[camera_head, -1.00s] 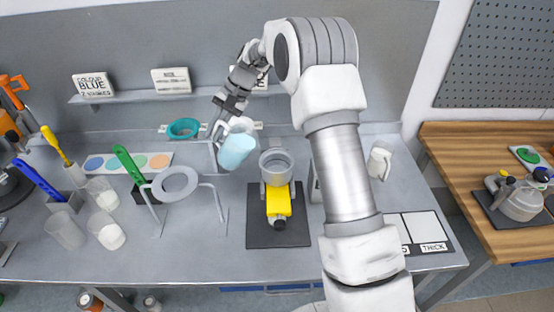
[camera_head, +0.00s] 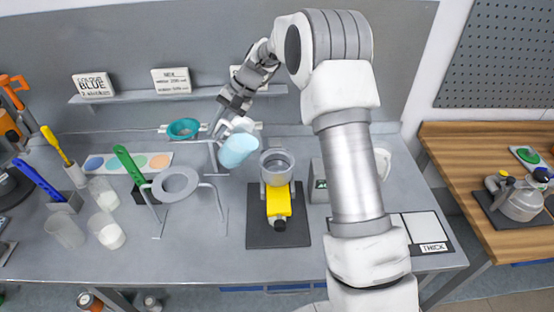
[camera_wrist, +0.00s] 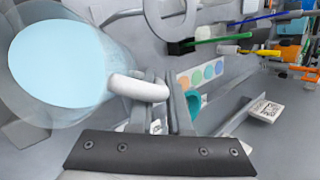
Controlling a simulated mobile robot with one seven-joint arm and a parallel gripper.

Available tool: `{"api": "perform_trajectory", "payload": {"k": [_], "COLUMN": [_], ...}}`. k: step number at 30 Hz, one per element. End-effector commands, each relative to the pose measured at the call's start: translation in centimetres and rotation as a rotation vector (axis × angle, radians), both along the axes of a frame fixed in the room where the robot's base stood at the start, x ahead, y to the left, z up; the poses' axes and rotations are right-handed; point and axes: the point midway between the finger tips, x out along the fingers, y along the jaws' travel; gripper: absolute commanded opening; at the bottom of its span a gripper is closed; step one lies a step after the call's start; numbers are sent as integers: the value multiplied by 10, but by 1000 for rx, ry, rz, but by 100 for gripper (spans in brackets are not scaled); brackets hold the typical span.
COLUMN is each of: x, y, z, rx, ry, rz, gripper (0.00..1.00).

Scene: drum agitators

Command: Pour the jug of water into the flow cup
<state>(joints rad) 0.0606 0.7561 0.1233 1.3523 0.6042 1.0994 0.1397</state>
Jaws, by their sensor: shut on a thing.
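My gripper (camera_head: 221,125) is shut on the pale handle of a clear jug (camera_head: 238,150) holding light blue water, above the bench at its middle. The wrist view shows the handle (camera_wrist: 138,88) between the fingers (camera_wrist: 163,98) and the blue water (camera_wrist: 60,62) in the jug at left. The jug looks tilted in the head view. A grey open cup (camera_head: 277,163) on a yellow device stands just right of the jug. I cannot tell for sure which is the flow cup. No pouring stream shows.
Clear beakers (camera_head: 108,230) and coloured-handled tools (camera_head: 130,165) stand at left. A shelf with sign cards (camera_head: 170,81) runs along the back. A pale jug-like vessel (camera_head: 383,163) is partly behind my arm.

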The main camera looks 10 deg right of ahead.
Motion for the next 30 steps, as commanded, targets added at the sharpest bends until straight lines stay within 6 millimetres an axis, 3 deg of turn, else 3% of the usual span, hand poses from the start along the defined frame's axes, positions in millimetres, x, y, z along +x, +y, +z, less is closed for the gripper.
{"api": "perform_trajectory", "payload": {"k": [30], "x": [-6], "y": [-6], "z": [13], "rx": [64], "ry": [-56], "rz": [0], "gripper": [0]}}
